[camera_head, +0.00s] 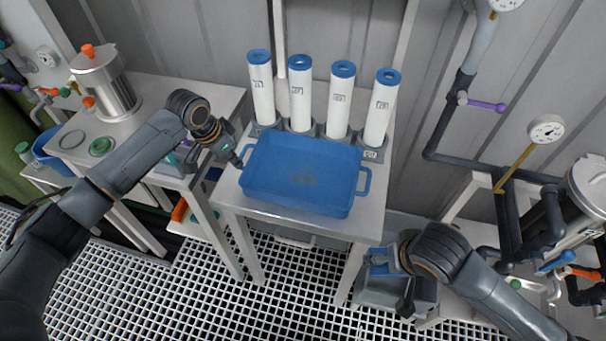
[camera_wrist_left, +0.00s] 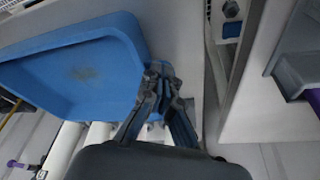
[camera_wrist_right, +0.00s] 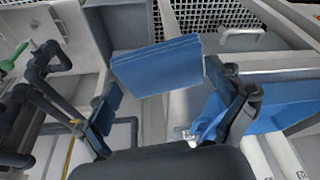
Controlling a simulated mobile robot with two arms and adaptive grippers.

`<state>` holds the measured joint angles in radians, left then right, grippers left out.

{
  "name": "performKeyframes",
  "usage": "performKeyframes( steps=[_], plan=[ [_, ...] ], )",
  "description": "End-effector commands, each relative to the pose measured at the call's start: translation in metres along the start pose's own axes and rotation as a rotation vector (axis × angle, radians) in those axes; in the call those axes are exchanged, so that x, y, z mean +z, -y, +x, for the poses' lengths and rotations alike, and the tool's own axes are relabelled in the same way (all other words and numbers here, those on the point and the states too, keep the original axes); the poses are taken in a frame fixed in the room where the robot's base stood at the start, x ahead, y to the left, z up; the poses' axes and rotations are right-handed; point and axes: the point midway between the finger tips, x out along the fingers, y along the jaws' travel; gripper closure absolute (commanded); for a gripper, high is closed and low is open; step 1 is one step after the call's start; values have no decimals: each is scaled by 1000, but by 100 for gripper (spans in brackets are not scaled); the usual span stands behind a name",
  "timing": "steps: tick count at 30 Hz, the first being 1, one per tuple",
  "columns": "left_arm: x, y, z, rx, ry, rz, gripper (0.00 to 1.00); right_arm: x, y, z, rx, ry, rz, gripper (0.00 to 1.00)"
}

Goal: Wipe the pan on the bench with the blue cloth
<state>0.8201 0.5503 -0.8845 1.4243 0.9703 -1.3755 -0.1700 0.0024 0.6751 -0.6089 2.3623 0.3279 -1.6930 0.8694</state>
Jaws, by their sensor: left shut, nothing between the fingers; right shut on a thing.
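Several white cylinders with blue caps (camera_head: 342,100) stand in a grey rack behind the pan. A side table with a steel vessel (camera_head: 106,85) is at left. Dark pipes and a gauge (camera_head: 546,129) are at right. Grated floor (camera_head: 290,290) lies in front.

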Motion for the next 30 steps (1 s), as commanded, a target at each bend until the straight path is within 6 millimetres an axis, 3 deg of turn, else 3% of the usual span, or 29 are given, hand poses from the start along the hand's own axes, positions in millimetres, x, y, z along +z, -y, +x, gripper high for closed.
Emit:
performKeyframes(
  steps=[14,30],
  plan=[
    [2,0,7,0,0,0,100,0,0,2,0,0,0,32],
    [-8,0,-26,0,0,1,100,-12,0,-37,0,0,0,32]
  ],
)
